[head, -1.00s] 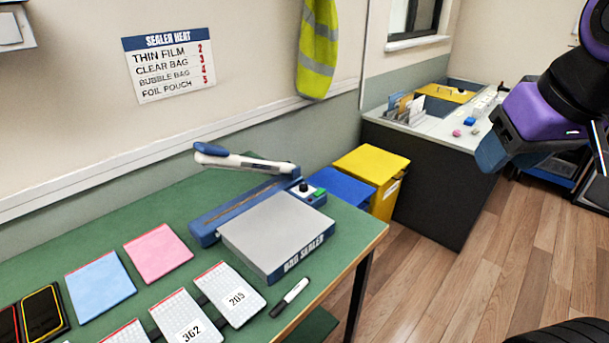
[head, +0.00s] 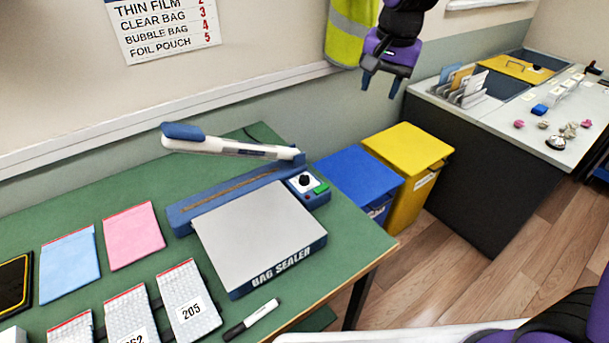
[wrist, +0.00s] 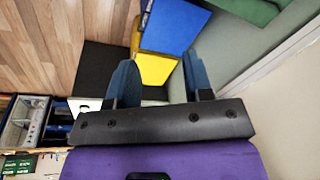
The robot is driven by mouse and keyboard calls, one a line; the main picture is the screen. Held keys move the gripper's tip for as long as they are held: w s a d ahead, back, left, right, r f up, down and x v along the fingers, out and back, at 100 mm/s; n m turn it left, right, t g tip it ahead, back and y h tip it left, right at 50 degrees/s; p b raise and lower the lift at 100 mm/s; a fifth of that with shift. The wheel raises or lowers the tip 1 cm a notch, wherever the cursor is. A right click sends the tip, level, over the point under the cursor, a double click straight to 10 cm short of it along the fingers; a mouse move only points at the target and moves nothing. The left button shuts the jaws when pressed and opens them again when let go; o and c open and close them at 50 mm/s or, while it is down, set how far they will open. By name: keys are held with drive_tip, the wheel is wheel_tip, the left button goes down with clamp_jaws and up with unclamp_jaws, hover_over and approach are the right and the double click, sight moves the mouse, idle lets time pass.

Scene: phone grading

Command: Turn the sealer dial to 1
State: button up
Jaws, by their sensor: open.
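The bag sealer (head: 262,236) sits on the green table, with a grey platform, a blue base and a white arm with a blue handle raised over the sealing strip. Its black dial (head: 304,180) is on a white plate at the right end of the base, beside a green switch (head: 321,189). The dial's setting is too small to read. My gripper (head: 382,90) is open and empty, up in the air behind and to the right of the sealer, well apart from the dial. In the wrist view my gripper (wrist: 160,85) shows two separated blue fingers with nothing between them.
A blue bin (head: 357,180) and a yellow bin (head: 408,160) stand right of the green table (head: 75,205). Padded bags, coloured pouches and a marker (head: 252,318) lie around the sealer's front and left. A wall chart (head: 165,28) and a hi-vis vest (head: 350,30) hang behind.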

drive_tip(key=w+a+f+m+g, duration=0.1)
drive_tip(key=w+a+f, duration=0.4)
drive_tip(key=a+f, duration=0.3)
drive_tip(key=m, duration=0.2)
hover_over(304, 177)
wheel_tip(304, 177, down, 12)
drive_tip(key=shift+g+h, duration=0.4)
wheel_tip(304, 177, down, 11)
drive_tip(key=shift+f, duration=0.1)
drive_tip(key=c, duration=0.6)
